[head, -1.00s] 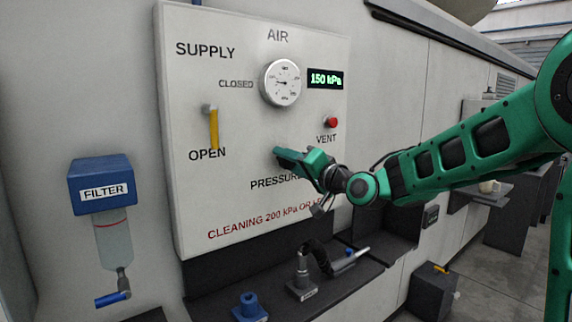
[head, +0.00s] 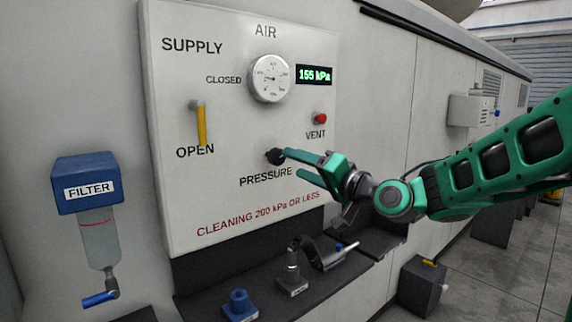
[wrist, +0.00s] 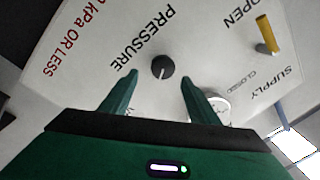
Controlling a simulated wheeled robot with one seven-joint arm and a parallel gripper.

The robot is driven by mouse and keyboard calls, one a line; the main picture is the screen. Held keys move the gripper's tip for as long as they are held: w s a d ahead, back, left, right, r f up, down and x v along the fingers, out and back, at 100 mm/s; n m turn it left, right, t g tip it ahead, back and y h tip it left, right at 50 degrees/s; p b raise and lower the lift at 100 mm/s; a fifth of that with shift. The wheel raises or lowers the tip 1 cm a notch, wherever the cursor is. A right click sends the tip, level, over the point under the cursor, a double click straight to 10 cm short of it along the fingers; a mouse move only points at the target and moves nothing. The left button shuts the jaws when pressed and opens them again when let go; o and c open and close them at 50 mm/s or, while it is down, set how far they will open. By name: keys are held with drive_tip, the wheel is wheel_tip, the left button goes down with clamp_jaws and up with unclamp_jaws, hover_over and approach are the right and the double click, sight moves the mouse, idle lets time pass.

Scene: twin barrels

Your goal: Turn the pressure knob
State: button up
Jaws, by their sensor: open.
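The black pressure knob (head: 274,156) sits on the white air panel (head: 240,200), above the word PRESSURE. In the wrist view the knob (wrist: 163,67) has a pale pointer mark and lies just beyond and between my fingertips. My gripper (head: 292,155) is open, its green fingers pointing at the panel. In the wrist view the two fingers (wrist: 158,76) stand apart on either side of the knob, with nothing between them. The digital display (head: 314,75) reads 155 kPa. The round gauge (head: 269,78) is left of it.
The yellow supply lever (head: 201,124) hangs down toward OPEN. The red vent button (head: 320,118) is right of the knob. A blue filter (head: 87,185) hangs at the left. A dark shelf below the panel holds a blue fitting (head: 240,304) and a hose nozzle (head: 292,275).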

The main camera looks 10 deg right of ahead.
sight(280, 159)
drive_tip(key=shift+v, duration=1.05)
drive_tip(key=w+a+n, duration=0.2)
drive_tip(key=n, duration=0.1)
drive_tip(key=w+a+n, duration=0.2)
drive_tip(key=w+n, duration=0.1)
drive_tip(key=w+a+n+h, duration=0.1)
drive_tip(key=w+a+n, duration=0.1)
drive_tip(key=w+n, duration=0.1)
drive_tip(key=shift+w+r+n, duration=0.25)
drive_tip(key=shift+n, duration=0.15)
drive_tip(key=shift+c, duration=0.6)
drive_tip(key=c, duration=0.9)
